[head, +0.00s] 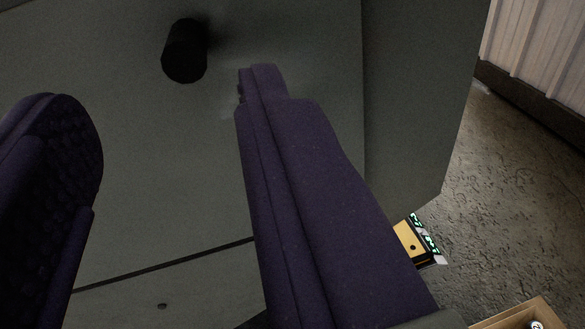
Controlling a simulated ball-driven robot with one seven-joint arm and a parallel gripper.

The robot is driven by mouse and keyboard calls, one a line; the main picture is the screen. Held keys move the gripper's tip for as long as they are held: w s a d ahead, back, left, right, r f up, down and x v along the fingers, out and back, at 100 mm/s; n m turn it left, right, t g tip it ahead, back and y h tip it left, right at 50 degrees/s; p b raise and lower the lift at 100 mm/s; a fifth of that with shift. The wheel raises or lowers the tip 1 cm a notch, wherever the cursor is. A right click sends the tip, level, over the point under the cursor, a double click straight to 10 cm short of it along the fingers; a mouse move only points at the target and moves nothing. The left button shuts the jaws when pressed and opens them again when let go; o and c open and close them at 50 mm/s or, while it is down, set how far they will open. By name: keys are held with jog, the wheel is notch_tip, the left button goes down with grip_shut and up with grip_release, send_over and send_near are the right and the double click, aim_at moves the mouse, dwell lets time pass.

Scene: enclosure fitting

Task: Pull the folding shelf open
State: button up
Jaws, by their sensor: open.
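A grey-green panel (150,180) fills the left and middle of the head view; it seems to be the face of the folding shelf. A black cylindrical knob (185,52) sticks out of it near the top. My gripper (170,95) has two dark purple fingers, spread wide apart. In the picture the knob lies between the fingertips and a little above them. I see no contact with it, and how far away it is I cannot tell. The gap between the fingers is empty. The right finger hides part of the panel.
A dark seam (165,264) runs under the panel, with a lower grey surface (160,306) below it. Rough grey floor (500,200) lies at the right. A yellow and black item (409,241) and a cardboard box (515,316) stand at lower right. A pale ribbed wall (535,45) is behind.

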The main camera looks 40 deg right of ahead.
aim_at(184, 72)
jog(key=x, duration=0.7)
jog(key=shift+w+d+f, duration=0.2)
jog(key=shift+w+d, duration=0.1)
jog(key=shift+c, duration=0.4)
grip_shut()
